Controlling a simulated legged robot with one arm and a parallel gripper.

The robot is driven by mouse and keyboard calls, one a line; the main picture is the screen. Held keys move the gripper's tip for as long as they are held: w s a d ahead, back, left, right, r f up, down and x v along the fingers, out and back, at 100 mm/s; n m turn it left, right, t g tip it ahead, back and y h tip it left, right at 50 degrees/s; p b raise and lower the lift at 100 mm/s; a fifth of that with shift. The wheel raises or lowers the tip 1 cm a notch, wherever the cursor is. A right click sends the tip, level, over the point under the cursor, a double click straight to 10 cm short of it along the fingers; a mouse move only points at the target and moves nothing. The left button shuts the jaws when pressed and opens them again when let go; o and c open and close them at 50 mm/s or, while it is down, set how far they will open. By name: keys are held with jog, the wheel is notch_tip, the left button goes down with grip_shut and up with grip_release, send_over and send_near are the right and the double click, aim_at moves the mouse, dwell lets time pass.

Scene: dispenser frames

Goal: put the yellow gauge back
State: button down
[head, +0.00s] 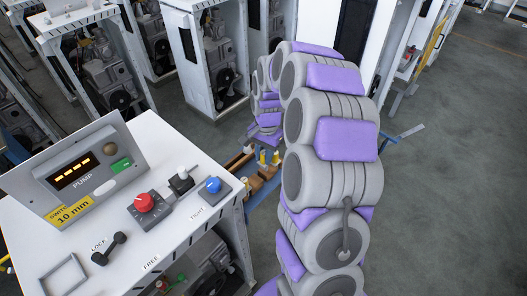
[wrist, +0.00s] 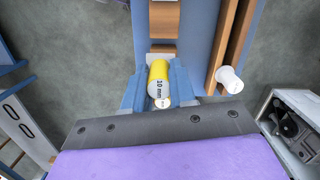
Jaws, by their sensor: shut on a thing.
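The yellow gauge (wrist: 158,77) is a small cylinder with a white band marked "10 mm" and a pale end. My gripper (wrist: 160,88) is shut on it, with a blue finger on each side. The gauge lies just beyond the dark edge of my wrist in the wrist view. In the head view my gripper is small and partly hidden behind my arm, near brown blocks and yellow spots; I cannot tell the gauge apart there.
A blue surface (wrist: 200,30) with brown wooden strips (wrist: 235,40) lies past the gauge. A white flanged piece (wrist: 228,78) stands at its right. A white pump console (head: 70,245) with knobs and a "10 mm" label is at left. Cabinets stand behind; grey floor is clear at right.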

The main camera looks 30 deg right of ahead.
aim_at(260, 164)
jog(key=shift+a+r, duration=0.1)
jog(key=shift+a, duration=1.2)
jog(key=shift+d, duration=1.45)
jog(key=shift+a, duration=0.55)
jog(key=shift+a, duration=0.1)
jog(key=shift+a, duration=0.55)
jog(key=shift+d, duration=0.2)
jog(key=shift+d+f, duration=0.15)
jog(key=shift+f, duration=0.25)
jog(key=shift+a+f, duration=0.2)
jog(key=shift+f, duration=0.3)
jog(key=shift+f+b, duration=0.45)
jog(key=shift+f, duration=1.5)
